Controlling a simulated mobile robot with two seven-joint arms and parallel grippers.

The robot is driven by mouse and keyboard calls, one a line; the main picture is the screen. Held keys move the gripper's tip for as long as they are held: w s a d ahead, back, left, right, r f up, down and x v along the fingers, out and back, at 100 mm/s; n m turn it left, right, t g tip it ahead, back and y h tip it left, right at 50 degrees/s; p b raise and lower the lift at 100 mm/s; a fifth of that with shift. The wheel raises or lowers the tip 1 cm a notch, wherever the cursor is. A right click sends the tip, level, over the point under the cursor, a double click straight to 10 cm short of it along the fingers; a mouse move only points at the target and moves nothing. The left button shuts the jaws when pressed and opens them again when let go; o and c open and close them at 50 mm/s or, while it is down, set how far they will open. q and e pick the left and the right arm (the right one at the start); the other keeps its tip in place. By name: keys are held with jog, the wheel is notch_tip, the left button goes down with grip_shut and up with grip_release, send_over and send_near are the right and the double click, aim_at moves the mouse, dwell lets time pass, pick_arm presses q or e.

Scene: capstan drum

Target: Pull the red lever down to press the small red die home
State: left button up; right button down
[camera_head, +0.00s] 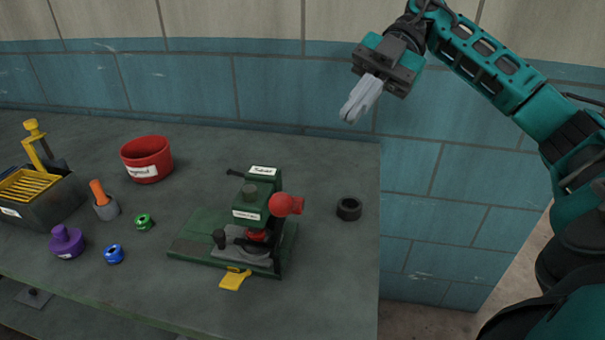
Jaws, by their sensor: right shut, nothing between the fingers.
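A green press (252,220) stands on the grey bench, right of its middle. The lever's red ball knob (286,204) sticks out at the press's right side. The small red die (257,236) shows low in the press, below the head and above a grey plate; its lower part is hard to make out. My right gripper (352,112) is shut and empty. It is raised above the bench's back right corner, up and to the right of the press and well apart from it. My left gripper is not in view.
A black ring (349,209) lies right of the press, and a yellow tag (235,279) sits at its front. A red bin (147,159), a purple knobbed piece (67,242), green and blue rings and a slotted box (38,198) are on the left. A tiled wall stands behind.

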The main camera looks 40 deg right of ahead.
jog(key=b, duration=0.1)
send_near(288, 205)
jog(key=x, duration=0.4)
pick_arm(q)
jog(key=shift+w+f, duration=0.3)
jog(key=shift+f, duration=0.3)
pick_arm(e)
jog(key=shift+w+a+f, duration=0.65)
jog(key=shift+f, duration=0.05)
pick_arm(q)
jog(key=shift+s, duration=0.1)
